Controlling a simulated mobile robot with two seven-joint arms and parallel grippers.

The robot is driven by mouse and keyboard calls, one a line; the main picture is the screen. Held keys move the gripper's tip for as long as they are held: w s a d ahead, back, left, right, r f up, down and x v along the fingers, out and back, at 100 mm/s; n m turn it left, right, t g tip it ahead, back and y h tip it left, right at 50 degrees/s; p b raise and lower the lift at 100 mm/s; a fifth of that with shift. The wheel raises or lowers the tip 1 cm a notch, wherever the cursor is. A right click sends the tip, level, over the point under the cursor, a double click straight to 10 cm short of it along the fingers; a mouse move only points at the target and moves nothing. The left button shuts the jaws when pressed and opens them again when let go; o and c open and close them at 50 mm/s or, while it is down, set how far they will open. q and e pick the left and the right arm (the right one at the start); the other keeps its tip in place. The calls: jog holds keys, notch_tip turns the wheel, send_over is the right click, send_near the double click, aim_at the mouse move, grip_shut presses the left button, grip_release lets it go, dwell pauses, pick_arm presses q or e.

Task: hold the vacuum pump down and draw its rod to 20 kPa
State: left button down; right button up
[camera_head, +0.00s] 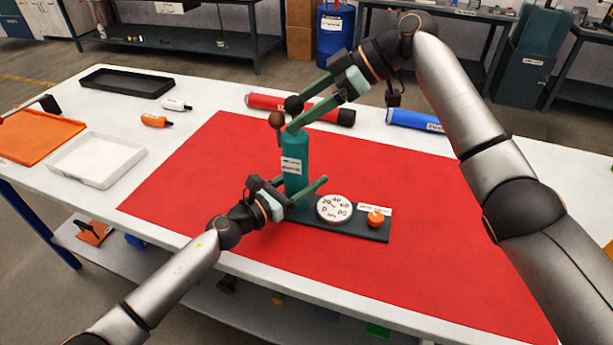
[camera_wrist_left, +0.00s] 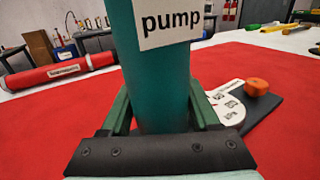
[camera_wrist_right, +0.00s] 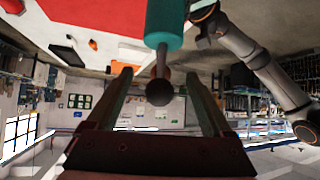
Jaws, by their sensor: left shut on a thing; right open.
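The teal pump (camera_head: 293,150) stands upright on a dark base plate (camera_head: 355,226) on the red mat. My left gripper (camera_head: 298,192) is shut around the pump's lower body; the left wrist view shows the pump (camera_wrist_left: 165,85) between its fingers. A dark ball knob (camera_head: 293,104) sits above the pump, with a brown ball (camera_head: 276,120) beside it. My right gripper (camera_head: 291,113) is open, its fingers either side of the dark knob, which the right wrist view also shows (camera_wrist_right: 160,92) apart from both fingers. The round white gauge (camera_head: 333,208) is on the base; its reading is too small to tell.
An orange knob (camera_head: 377,217) is on the base, right of the gauge. Behind lie a red tube (camera_head: 265,101) and a blue tube (camera_head: 412,119). A white tray (camera_head: 90,160), orange tray (camera_head: 35,140) and black tray (camera_head: 125,82) are at left. The red mat is otherwise largely clear.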

jog(key=v, duration=0.6)
jog(key=shift+d+r, duration=0.1)
pick_arm(q)
jog(key=shift+c, duration=0.2)
grip_release()
jog(key=v, duration=1)
jog(key=shift+s+a, duration=0.15)
jog(key=shift+s, duration=0.05)
jog(key=shift+s+a, duration=0.5)
